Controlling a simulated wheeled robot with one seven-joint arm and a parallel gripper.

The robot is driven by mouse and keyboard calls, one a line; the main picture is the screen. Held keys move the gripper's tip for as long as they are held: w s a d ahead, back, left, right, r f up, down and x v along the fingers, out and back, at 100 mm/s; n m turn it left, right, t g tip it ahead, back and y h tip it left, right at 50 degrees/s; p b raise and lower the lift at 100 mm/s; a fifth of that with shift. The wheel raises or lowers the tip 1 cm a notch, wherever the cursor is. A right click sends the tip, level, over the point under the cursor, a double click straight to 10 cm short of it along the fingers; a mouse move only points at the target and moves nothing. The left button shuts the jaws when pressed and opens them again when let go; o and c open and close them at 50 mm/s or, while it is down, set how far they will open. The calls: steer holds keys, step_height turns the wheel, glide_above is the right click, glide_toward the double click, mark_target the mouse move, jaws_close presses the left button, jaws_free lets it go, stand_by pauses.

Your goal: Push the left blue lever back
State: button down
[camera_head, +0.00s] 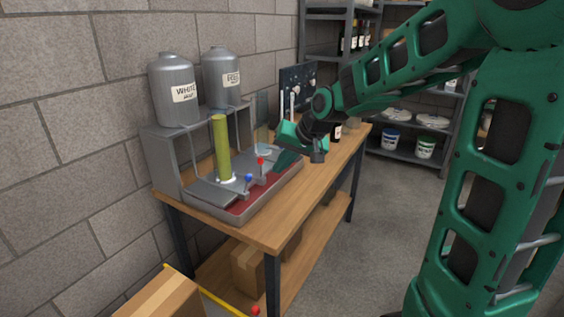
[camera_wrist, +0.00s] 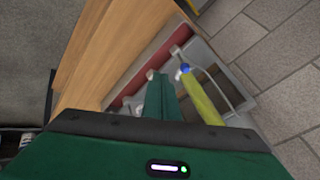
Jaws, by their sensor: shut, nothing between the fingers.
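The left blue lever (camera_head: 248,178) is a small stalk with a blue knob on the front of the bottling machine (camera_head: 165,165), beside a yellow-green bottle (camera_head: 221,150). Its blue knob also shows in the wrist view (camera_wrist: 184,69), right of my fingers. My gripper (camera_head: 283,163) is shut and empty, above the machine's right part, to the right of the blue lever and apart from it. In the wrist view my green fingers (camera_wrist: 161,88) lie together. A red-knobbed lever (camera_head: 261,161) stands between the blue lever and my gripper in the head view.
Two grey tanks (camera_head: 174,90) stand on top of the machine against the block wall. The wooden bench (camera_head: 285,218) is clear along its front edge. A dark control panel (camera_head: 297,80) is behind my gripper. Shelves with buckets (camera_head: 389,137) stand at the back right.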

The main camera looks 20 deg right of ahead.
mark_target(247, 184)
steer(key=w+a+f, duration=0.4)
steer(key=shift+w+a+f, duration=0.2)
steer(key=shift+w+a, duration=0.1)
steer(key=shift+a, duration=0.05)
steer(key=shift+a, duration=0.1)
